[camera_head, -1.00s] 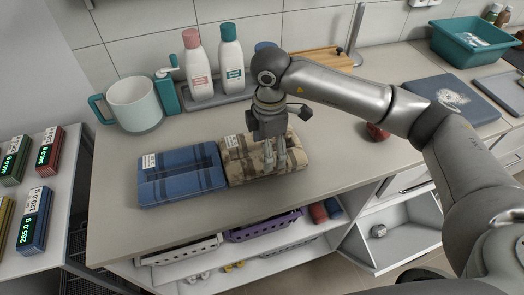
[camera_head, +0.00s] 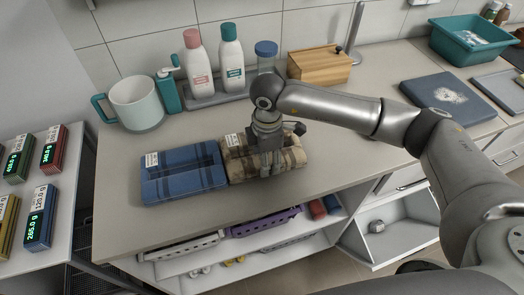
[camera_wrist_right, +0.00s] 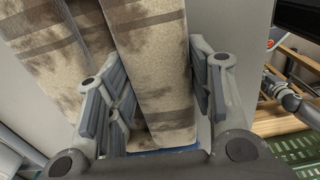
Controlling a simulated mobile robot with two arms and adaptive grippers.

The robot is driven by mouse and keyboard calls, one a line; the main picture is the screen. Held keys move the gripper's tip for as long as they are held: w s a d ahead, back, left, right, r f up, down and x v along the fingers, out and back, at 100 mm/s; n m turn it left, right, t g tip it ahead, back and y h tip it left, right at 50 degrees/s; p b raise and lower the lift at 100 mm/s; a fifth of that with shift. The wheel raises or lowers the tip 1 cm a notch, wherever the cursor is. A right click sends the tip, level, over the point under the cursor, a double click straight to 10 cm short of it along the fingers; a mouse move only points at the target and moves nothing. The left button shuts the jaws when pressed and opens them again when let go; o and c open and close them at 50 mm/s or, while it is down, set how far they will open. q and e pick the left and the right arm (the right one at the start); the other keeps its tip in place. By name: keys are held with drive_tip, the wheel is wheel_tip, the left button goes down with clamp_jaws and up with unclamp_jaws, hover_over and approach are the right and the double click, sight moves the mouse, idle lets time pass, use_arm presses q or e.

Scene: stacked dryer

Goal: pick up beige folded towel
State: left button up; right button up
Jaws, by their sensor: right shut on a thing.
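The beige folded towel (camera_head: 240,162) has brown plaid bands and a white tag. It lies on the counter, touching or very close to a blue folded towel (camera_head: 184,176) on its left. My right gripper (camera_head: 270,168) points down over the right part of the beige towel and is shut on it. In the right wrist view the beige towel (camera_wrist_right: 150,50) fills the left and middle, and one fold stands between the fingers of the right gripper (camera_wrist_right: 165,105). My left gripper is in neither view.
Behind the towels stand a pale mug (camera_head: 135,103), two bottles (camera_head: 232,62) and a wooden box (camera_head: 320,66). Shelves with baskets (camera_head: 262,223) lie below the counter edge.

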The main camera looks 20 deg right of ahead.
drive_tip(key=shift+c, duration=1.2)
drive_tip(key=shift+w+r, duration=0.1)
drive_tip(key=shift+r, duration=0.1)
drive_tip(key=shift+r, duration=0.3)
wheel_tip(320, 180, up, 2)
drive_tip(key=shift+b, duration=0.35)
drive_tip(key=s+r+p, duration=0.3)
drive_tip(key=s+r, duration=0.7)
drive_tip(key=s, duration=0.4)
